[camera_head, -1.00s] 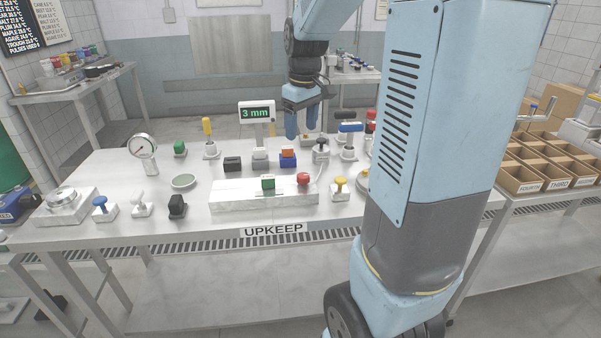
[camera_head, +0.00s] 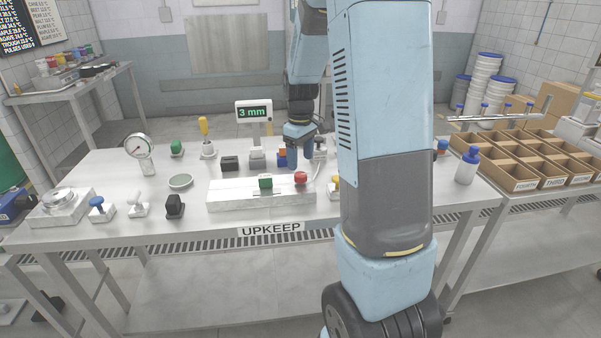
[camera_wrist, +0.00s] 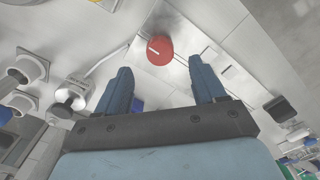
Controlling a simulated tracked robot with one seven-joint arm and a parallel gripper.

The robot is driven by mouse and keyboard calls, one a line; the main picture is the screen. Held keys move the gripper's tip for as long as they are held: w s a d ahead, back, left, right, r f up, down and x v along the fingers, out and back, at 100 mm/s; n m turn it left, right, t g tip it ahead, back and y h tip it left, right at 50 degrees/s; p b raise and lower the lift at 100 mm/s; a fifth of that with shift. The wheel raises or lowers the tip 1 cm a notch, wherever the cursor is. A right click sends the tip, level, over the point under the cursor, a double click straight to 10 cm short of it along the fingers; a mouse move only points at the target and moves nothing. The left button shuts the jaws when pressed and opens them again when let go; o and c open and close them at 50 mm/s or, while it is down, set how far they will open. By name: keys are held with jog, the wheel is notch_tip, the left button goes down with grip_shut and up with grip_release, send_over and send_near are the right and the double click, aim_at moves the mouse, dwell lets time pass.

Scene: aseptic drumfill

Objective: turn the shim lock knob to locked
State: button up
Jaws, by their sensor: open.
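A round red knob (camera_head: 300,178) sits at the right end of a long white block (camera_head: 235,195) on the table. In the wrist view the red knob (camera_wrist: 160,50) shows a short white line on its face. No lock marking is readable, so I cannot tell its setting. My gripper (camera_head: 298,148) is open and empty, above and behind the knob. In the wrist view the knob appears beyond and between the spread fingertips of my gripper (camera_wrist: 163,80), apart from both.
A "3 mm" display (camera_head: 253,112) stands behind the white block. A grey dish (camera_head: 180,181) and several coloured knobs stand to the left. My arm hides part of the table's right side.

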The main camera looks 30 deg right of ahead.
aim_at(301, 174)
jog(key=shift+f, duration=2.85)
jog(key=shift+c, duration=0.4)
jog(key=c, duration=1)
